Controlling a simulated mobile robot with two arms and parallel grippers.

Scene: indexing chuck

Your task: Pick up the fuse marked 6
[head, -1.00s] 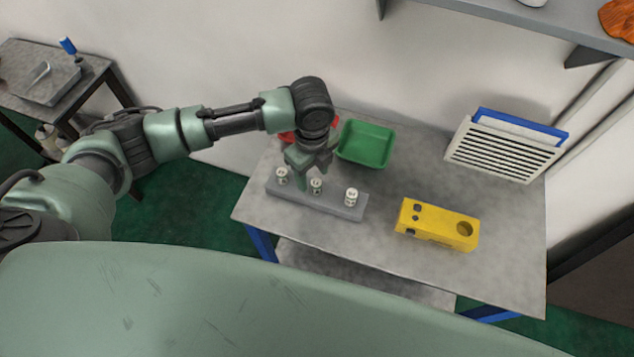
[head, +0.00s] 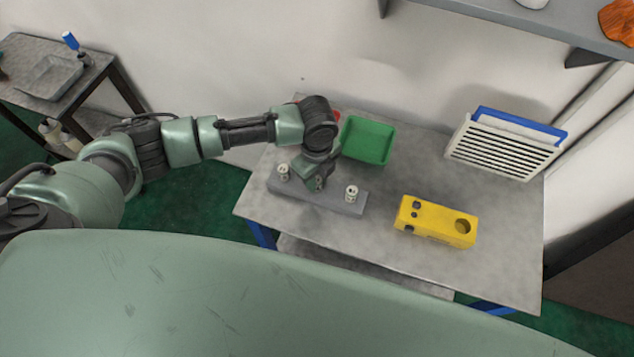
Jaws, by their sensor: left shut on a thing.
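A grey block (head: 330,207) lies on the workbench with small white fuses standing in it. One fuse (head: 283,172) stands at its left end and another fuse (head: 352,193) stands near its right end. My left gripper (head: 317,184) points down over the middle of the block, between these two. It is shut on the middle fuse, which the fingers mostly hide. The marks on the fuses are too small to read, so I cannot tell which is 6. My right gripper is not in view.
A green tray (head: 367,141) stands behind the block, with a red object (head: 334,113) partly hidden behind my wrist. A yellow block with holes (head: 436,221) lies to the right. A slatted white panel (head: 503,148) stands at the back right. The bench front is clear.

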